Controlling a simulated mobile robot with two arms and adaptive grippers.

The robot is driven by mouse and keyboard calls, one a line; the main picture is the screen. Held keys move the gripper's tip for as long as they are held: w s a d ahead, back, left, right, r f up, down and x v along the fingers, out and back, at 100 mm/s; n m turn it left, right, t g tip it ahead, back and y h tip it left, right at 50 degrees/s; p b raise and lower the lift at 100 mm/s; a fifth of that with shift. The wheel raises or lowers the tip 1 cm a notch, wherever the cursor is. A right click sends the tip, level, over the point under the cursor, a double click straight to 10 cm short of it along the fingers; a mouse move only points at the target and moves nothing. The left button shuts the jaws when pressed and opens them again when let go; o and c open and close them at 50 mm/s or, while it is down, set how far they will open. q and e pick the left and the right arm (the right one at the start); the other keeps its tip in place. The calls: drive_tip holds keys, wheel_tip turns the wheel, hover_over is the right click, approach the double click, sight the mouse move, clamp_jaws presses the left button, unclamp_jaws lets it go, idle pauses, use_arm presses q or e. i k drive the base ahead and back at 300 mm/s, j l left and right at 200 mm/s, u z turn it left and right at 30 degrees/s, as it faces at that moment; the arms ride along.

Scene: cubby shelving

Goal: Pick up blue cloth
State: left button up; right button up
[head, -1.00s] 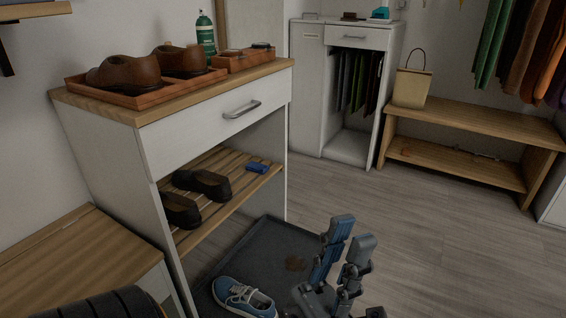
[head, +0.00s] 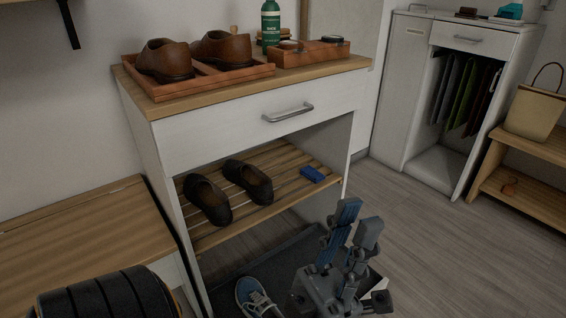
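A small folded blue item (head: 312,174), which looks like the blue cloth, lies on the slatted shelf (head: 292,188) under the drawer of the white cabinet, near its right end. My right gripper is not in view.
Black shoes (head: 228,191) sit on the shelf left of the blue item. Brown shoes in a tray (head: 207,80), a green bottle (head: 270,22) and an orange box (head: 309,53) stand on top. A blue sneaker (head: 255,298) lies below. Floor at right is clear.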

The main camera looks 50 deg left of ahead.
sight(309, 172)
drive_tip(key=i+u, duration=0.15)
drive_tip(key=u, duration=0.3)
drive_tip(key=i+l+u, duration=0.15)
drive_tip(key=u, duration=0.3)
drive_tip(key=i+l+u, duration=0.15)
drive_tip(key=u, duration=0.3)
drive_tip(key=l+u, duration=0.3)
drive_tip(key=u, duration=0.15)
drive_tip(key=i+l+u, duration=0.15)
drive_tip(key=u, duration=0.3)
drive_tip(key=l+u, duration=1)
drive_tip(key=l, duration=0.15)
